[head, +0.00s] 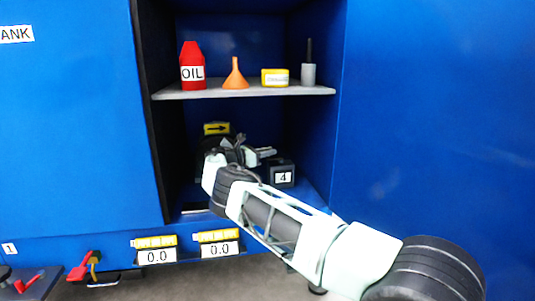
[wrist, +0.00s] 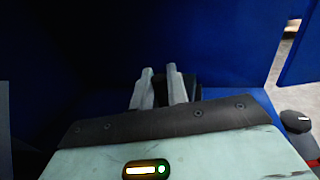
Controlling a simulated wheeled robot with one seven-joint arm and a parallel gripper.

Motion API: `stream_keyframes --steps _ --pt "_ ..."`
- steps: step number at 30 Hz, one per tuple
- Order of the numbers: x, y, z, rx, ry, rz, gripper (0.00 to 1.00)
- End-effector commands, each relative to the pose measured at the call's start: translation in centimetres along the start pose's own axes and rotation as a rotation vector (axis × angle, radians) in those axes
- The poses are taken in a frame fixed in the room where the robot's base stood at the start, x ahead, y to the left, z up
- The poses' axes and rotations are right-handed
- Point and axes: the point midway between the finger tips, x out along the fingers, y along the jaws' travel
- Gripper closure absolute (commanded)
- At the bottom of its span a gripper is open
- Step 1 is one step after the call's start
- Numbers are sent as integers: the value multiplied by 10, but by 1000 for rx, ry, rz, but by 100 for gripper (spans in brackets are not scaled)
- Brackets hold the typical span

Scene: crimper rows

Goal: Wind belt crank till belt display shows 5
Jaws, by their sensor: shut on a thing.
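The belt display (head: 283,178) is a small dark box in the lower bay of the blue cabinet, and it reads 4. My gripper (head: 243,152) reaches into this bay, left of the display and below the shelf. It is shut on the belt crank (head: 208,143), a dark part that is mostly hidden behind my wrist and fingers. In the wrist view my gripper's two grey fingers (wrist: 158,88) stand close together with a dark piece at them. The crank's angle cannot be made out.
A yellow arrow sign (head: 216,128) is above the crank. The shelf (head: 245,92) over my gripper holds a red oil bottle (head: 192,68), an orange funnel (head: 235,75), a yellow box (head: 275,78) and a grey bottle (head: 308,74). Two 0.0 displays (head: 157,256) (head: 220,249) are below.

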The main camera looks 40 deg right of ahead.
Motion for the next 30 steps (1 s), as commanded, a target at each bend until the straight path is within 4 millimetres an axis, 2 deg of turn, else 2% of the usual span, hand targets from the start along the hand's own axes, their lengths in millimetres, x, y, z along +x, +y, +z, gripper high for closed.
stream_keyframes --steps 6,7,8,9,20,23,30 --pt "2 -1 -3 -2 3 -4 100" --pt "2 -1 -3 -2 3 -4 76" --pt "2 -1 -3 -2 3 -4 68" --pt "2 -1 -2 -2 3 -4 65" --pt "-6 0 0 -2 2 1 65" --pt "-19 0 2 -2 1 2 65" --pt "-70 1 -1 -2 3 3 65"
